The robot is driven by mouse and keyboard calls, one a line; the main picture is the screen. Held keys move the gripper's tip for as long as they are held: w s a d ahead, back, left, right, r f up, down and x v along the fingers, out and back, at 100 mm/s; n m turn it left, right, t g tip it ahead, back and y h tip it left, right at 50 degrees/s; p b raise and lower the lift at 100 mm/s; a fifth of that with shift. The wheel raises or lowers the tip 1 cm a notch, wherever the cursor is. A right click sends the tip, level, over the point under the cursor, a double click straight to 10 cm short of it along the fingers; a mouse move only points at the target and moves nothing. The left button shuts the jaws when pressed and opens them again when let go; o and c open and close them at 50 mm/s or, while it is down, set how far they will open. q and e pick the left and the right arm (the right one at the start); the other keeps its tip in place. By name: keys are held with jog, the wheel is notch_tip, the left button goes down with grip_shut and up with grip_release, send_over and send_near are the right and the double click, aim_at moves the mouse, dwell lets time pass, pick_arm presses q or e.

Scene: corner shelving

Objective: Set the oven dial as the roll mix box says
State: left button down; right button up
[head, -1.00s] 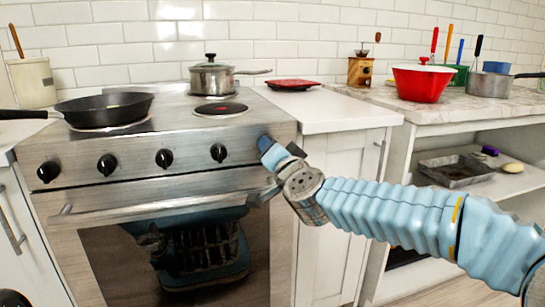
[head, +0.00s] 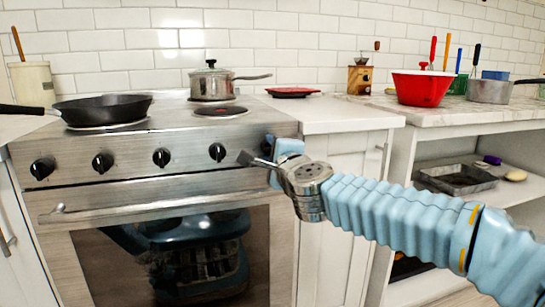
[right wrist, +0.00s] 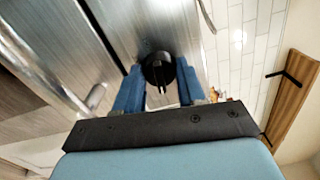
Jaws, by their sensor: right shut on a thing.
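My right gripper (head: 267,154) is at the right end of the oven's front panel. In the right wrist view its two blue fingers (right wrist: 158,88) stand on either side of a round black dial (right wrist: 158,69), shut on it. This dial has a raised grip bar with a pale mark. Several other black dials line the panel to the left, the nearest being a dial (head: 217,152) just left of the gripper. The oven (head: 120,190) has its door closed. I see no roll mix box. My left gripper is not in view.
A black frying pan (head: 103,108) and a steel pot (head: 211,84) stand on the stovetop. The oven door handle (head: 150,207) runs below the dials. A red trivet (head: 292,92), a wooden grinder (head: 360,79) and a red bowl (head: 422,90) are on the counters at right.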

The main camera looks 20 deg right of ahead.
jog(key=m+b, duration=0.1)
jog(key=m, duration=0.2)
jog(key=m+b, duration=0.1)
jog(key=m, duration=0.2)
jog(key=shift+f+m+b, duration=0.2)
jog(key=shift+m+b, duration=0.1)
jog(key=m+b, duration=0.2)
jog(key=m, duration=0.3)
jog(key=shift+r+m, duration=0.1)
jog(key=shift+m, duration=0.2)
jog(key=o, duration=1.1)
jog(key=shift+c, duration=0.2)
jog(key=s+p, duration=0.1)
jog(key=s, duration=1.2)
jog(key=shift+s+d, duration=0.2)
jog(key=shift+s, duration=0.2)
